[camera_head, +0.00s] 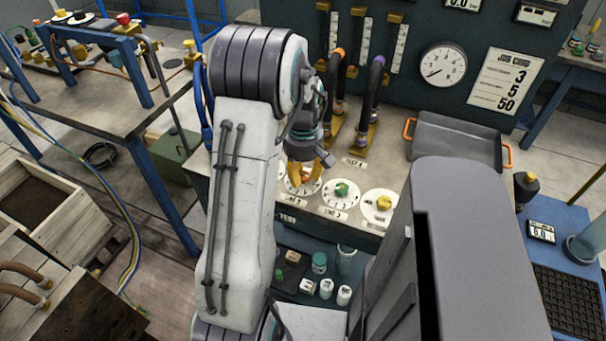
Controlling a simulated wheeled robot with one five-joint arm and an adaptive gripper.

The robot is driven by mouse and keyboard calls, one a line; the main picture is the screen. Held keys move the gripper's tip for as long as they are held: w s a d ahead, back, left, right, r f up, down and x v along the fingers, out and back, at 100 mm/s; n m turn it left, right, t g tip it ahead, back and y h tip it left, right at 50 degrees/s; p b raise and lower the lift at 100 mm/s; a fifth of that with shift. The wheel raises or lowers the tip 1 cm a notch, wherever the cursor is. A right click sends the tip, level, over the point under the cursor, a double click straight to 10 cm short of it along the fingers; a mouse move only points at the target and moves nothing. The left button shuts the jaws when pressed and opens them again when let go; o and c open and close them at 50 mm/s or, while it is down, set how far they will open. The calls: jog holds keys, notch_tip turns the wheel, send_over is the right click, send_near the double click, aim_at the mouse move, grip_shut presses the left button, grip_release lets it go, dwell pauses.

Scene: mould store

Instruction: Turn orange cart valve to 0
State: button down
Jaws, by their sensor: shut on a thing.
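The cart top carries a row of white dials with coloured valve knobs. The orange valve (303,181) is at the left of the row, on a dial marked with numbers. My gripper (309,170), with orange-yellow fingers, points down over this dial and is shut on the valve. The fingers and wrist hide most of the knob, so I cannot read its setting. A green valve (341,189) and a yellow valve (383,203) sit on their own dials to the right.
Behind the dials stands a dark panel with curved hoses (373,88), a round gauge (443,64) and a job card (506,81) reading 3, 5, 50. A grey tray (455,140) with orange handles lies at right. Jars (319,263) stand on the shelf below.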

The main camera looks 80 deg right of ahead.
aim_at(304, 175)
jog(key=shift+a+f+n, duration=0.15)
jog(key=shift+n, duration=0.45)
jog(key=c, duration=0.9)
grip_release()
notch_tip(304, 175, up, 12)
jog(key=shift+r, duration=0.15)
dwell(0.7)
